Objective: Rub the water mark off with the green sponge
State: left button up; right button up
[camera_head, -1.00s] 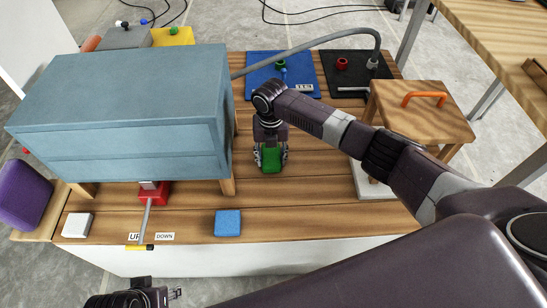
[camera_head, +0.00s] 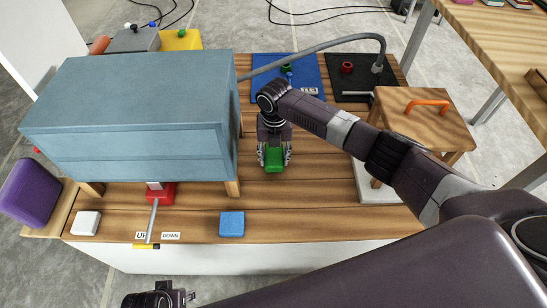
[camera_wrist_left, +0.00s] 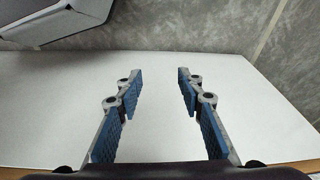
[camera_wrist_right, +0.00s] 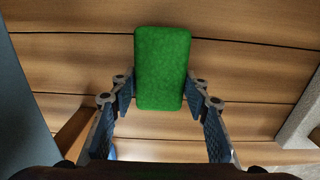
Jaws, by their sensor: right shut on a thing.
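The green sponge (camera_head: 274,159) is between the fingers of my right gripper (camera_head: 274,152) over the wooden table (camera_head: 310,192). In the right wrist view the green sponge (camera_wrist_right: 162,68) sits between the fingertips, above the planks, and my right gripper (camera_wrist_right: 160,95) is shut on it. I cannot tell whether the sponge touches the wood. No water mark shows clearly in these views; the sponge or arm may hide it. My left gripper (camera_wrist_left: 158,85) is open and empty in the left wrist view, facing the white table front.
A large blue-grey box (camera_head: 130,115) on wooden legs stands left of the right gripper. A blue sponge (camera_head: 231,224) and a white block (camera_head: 86,223) lie at the front edge. A wooden stool (camera_head: 420,110) stands at right. Bare planks lie in front of the right gripper.

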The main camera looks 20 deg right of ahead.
jog(key=shift+r+p, duration=0.6)
jog(key=shift+r, duration=0.1)
jog(key=shift+r+p, duration=0.6)
pick_arm(q)
jog(key=s+f+p, duration=0.1)
jog(key=s+f, duration=0.4)
jog(key=f, duration=0.6)
jog(key=shift+s+a+g, duration=0.35)
jog(key=shift+g, duration=0.05)
pick_arm(e)
jog(key=shift+r, duration=0.55)
